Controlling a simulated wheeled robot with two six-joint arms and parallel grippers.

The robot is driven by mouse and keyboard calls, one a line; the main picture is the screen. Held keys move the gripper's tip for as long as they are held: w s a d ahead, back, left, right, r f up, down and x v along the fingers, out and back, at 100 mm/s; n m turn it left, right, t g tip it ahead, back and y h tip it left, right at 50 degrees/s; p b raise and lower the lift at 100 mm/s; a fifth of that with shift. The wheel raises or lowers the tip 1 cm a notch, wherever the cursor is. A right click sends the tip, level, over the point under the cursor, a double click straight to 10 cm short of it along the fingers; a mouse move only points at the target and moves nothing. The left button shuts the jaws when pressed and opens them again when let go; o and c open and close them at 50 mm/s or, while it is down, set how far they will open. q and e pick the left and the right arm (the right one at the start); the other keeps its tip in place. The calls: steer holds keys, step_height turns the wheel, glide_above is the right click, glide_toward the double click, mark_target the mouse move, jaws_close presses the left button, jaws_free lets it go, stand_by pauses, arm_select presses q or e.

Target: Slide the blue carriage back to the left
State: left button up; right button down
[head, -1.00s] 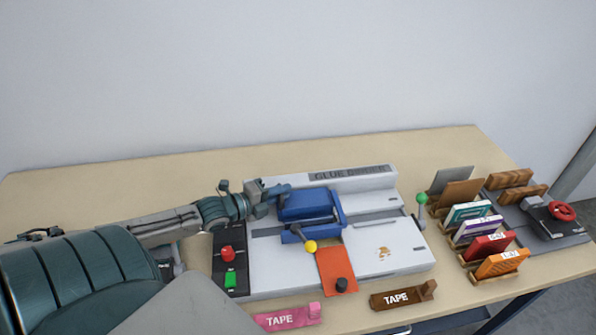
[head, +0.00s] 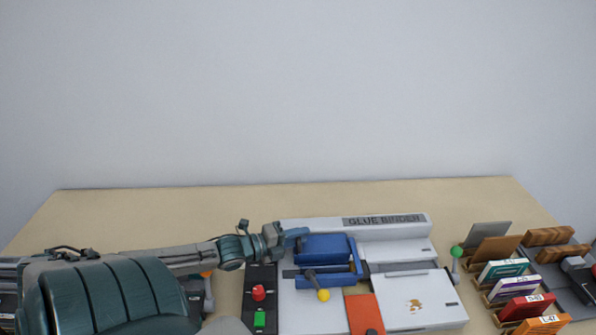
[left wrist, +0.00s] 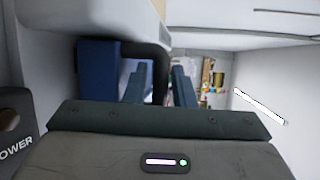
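The blue carriage (head: 322,250) sits on the rail of the white glue binder (head: 405,305), in its left half, with a yellow-knobbed lever (head: 323,295) at its front. My left gripper (head: 298,236) reaches in from the left and is at the carriage's upper left side. In the left wrist view, a dark curved handle bar (left wrist: 160,65) stands between its two fingers, beside the blue carriage body (left wrist: 97,75). My right gripper is in neither view.
A red button (head: 258,292) and a green button (head: 260,319) sit on the dark panel at the binder's left end. An orange plate (head: 362,312) lies right of the lever. A green-knobbed lever (head: 457,251) and a rack of coloured books (head: 520,307) stand at right. The table behind is clear.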

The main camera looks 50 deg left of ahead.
arm_select(q)
steer(key=shift+s+p, duration=0.15)
steer(key=shift+p, duration=0.15)
steer(key=p+v, duration=0.6)
steer(key=v, duration=0.3)
steer(key=shift+a+r, duration=0.1)
steer(key=shift+s+a+p, duration=0.25)
steer(key=shift+s+p, duration=0.15)
steer(key=shift+s, duration=0.3)
steer(key=shift+o, duration=0.3)
